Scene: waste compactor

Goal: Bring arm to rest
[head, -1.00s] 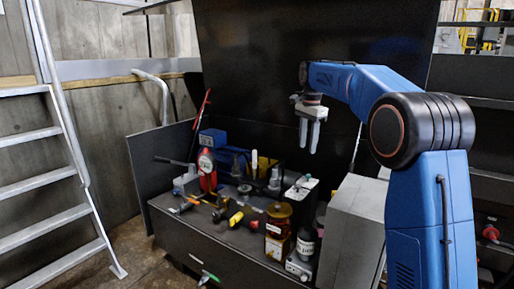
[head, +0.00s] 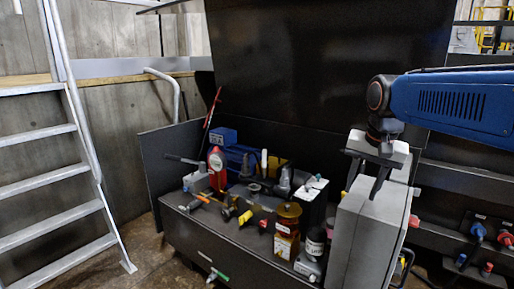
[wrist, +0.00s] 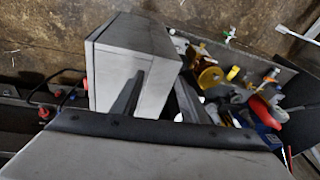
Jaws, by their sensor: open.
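My gripper (head: 366,184) hangs pointing down at the right in the head view, beside and above the grey box (head: 372,235). Its two fingers are spread apart with nothing between them. In the wrist view the fingers (wrist: 160,100) reach up from the bottom, with the grey box (wrist: 125,65) just behind and to the left. My blue arm comes in from the right edge of the head view. I cannot tell whether a finger touches the box.
A black bench (head: 225,240) holds several tools and bottles, with a red gauge-like item (head: 217,168) and an amber jar (head: 288,214). A tall black panel (head: 330,70) stands behind. A metal ladder (head: 85,120) is at the left. Red and blue connectors (head: 478,232) sit at the right.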

